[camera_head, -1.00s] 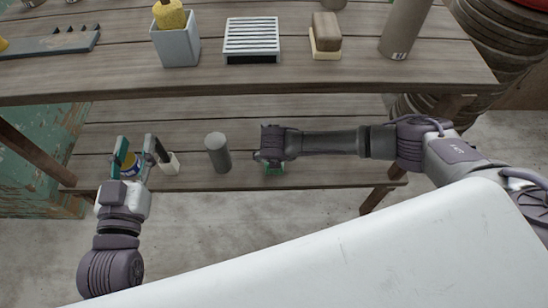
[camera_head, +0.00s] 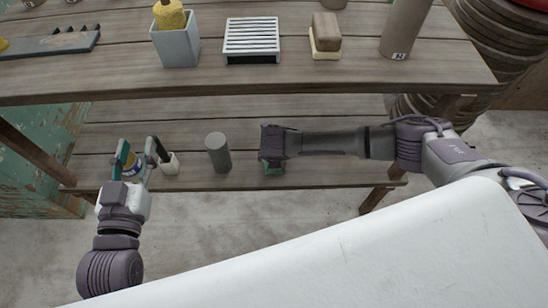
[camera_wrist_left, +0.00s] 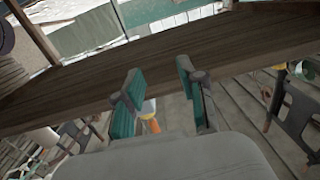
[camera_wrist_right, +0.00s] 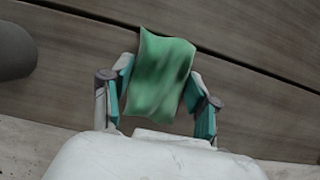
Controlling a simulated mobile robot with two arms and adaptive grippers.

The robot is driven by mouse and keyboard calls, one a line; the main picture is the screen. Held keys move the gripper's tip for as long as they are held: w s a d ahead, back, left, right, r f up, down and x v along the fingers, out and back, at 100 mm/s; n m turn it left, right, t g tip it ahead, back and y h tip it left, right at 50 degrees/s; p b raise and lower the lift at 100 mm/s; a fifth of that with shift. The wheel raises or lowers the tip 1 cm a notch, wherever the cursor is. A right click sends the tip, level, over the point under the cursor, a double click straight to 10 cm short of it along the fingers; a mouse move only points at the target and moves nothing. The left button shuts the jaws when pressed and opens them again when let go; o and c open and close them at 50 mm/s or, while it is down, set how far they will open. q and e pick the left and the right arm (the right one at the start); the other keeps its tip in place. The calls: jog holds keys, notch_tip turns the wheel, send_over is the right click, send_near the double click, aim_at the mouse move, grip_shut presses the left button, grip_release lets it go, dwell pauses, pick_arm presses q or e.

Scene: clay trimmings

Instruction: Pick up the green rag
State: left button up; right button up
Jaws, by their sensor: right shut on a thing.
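The green rag (camera_wrist_right: 158,75) is between the fingers of my right gripper (camera_wrist_right: 160,95) in the right wrist view, above the wooden planks. The gripper is shut on it, and the cloth spreads out past the fingertips. In the head view a small part of the green rag (camera_head: 274,169) shows under my right gripper, over the lower shelf's front edge; the wrist hides the rest. My left gripper (camera_head: 138,152) is open and empty at the left end of the lower shelf. Its two teal-padded fingers (camera_wrist_left: 158,85) stand apart in the left wrist view.
A grey cylinder (camera_head: 218,152) stands on the lower shelf (camera_head: 330,178) between my grippers. The upper shelf (camera_head: 110,78) overhangs, holding a grey cup (camera_head: 178,47) and a slatted dish (camera_head: 251,42).

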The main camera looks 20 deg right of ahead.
jog(key=shift+c, duration=0.7)
pick_arm(q)
jog(key=shift+r, duration=0.2)
jog(key=shift+w, duration=0.1)
